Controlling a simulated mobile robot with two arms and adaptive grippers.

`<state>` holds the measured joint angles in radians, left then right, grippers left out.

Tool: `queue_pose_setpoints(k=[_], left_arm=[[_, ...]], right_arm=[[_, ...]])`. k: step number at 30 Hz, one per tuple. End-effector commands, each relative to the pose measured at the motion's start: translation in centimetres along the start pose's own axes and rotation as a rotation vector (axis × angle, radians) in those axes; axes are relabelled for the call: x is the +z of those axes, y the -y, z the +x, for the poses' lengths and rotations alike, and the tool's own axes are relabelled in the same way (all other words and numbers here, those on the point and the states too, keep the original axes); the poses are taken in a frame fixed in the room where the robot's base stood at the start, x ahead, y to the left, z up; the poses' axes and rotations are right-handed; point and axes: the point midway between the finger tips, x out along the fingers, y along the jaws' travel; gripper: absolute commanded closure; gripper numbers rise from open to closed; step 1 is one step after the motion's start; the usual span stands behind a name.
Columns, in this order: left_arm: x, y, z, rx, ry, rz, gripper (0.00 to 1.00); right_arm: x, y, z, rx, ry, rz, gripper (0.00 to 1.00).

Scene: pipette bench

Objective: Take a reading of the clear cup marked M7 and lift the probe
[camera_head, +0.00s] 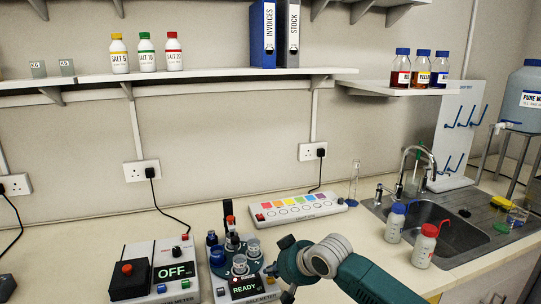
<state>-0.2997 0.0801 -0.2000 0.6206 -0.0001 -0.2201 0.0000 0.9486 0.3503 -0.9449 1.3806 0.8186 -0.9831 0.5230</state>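A meter with a lit READY display (244,286) stands at the bottom centre of the bench. Several clear cups (253,248) sit in a teal round holder on it; their marks are too small to read, so I cannot tell which is M7. A dark upright part with an orange-red piece (230,222) rises behind the cups; I cannot tell whether it is the probe. My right gripper (274,272) is just right of the cups, low by the meter's right side. Its fingers are small and partly hidden, so its opening is unclear. My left gripper is out of view.
A second meter reading OFF (174,270) with a red button stands to the left. A white strip with coloured squares (297,208) lies behind. Two wash bottles (424,246) stand right of my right arm, before the sink (438,228). Bench between meters and wall is mostly clear.

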Motion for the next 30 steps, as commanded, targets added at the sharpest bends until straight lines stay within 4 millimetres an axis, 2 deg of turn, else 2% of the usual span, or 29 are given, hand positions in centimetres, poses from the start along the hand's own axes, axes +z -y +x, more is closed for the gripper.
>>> queue_pose_setpoints(k=[30], left_arm=[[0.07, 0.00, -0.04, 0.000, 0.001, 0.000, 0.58]], right_arm=[[0.59, -0.17, 0.61, -0.002, 0.000, 0.001, 1.00]])
